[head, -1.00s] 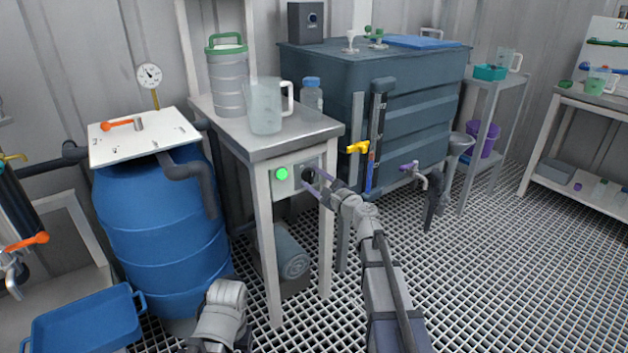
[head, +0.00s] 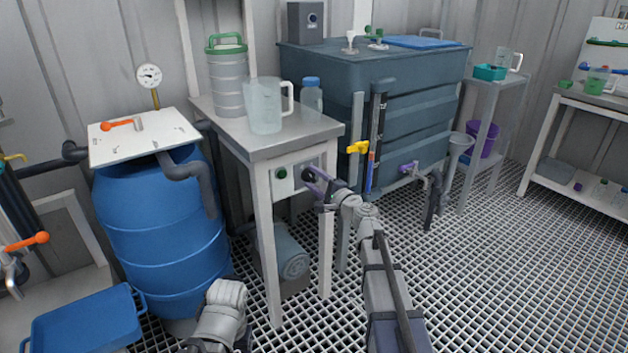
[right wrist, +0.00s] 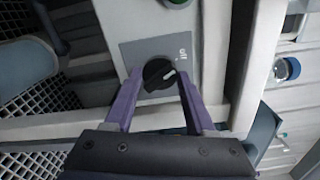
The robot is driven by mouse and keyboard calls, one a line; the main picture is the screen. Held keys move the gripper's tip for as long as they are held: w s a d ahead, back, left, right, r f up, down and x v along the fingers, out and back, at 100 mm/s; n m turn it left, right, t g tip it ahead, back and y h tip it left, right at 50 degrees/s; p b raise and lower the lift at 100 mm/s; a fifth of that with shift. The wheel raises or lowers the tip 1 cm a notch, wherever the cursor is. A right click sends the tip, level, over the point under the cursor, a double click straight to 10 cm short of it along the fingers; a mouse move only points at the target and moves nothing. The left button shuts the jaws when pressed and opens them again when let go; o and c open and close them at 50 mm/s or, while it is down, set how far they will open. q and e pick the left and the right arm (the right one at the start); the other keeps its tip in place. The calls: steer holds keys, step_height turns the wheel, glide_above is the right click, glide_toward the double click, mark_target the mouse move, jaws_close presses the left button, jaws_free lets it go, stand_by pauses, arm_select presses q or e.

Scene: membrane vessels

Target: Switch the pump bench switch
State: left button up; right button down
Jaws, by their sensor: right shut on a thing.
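The pump bench switch (right wrist: 157,76) is a round black knob with a white mark, on a grey plate with an "off" label, in the right wrist view. The mark points toward the label side. My right gripper (right wrist: 159,80) has its two purple fingers on either side of the knob, shut on it. In the head view my right gripper (head: 314,180) is at the bench front and largely hides the knob. A green lamp (head: 281,173) left of it is dark. My left gripper is not in view; only part of that arm shows at the bottom.
The bench (head: 285,146) carries a clear jug (head: 263,107), a banded container with a green lid (head: 227,80) and a blue-capped bottle (head: 311,97). A blue barrel (head: 160,235) stands left, a dark tank (head: 420,110) behind right. The grated floor (head: 500,270) at right is open.

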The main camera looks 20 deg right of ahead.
stand_by(0.4)
steer(key=shift+c, duration=1.1)
jaws_free()
steer(key=shift+s, duration=0.1)
steer(key=v, duration=0.7)
steer(key=shift+s, duration=0.3)
steer(key=shift+d, duration=0.1)
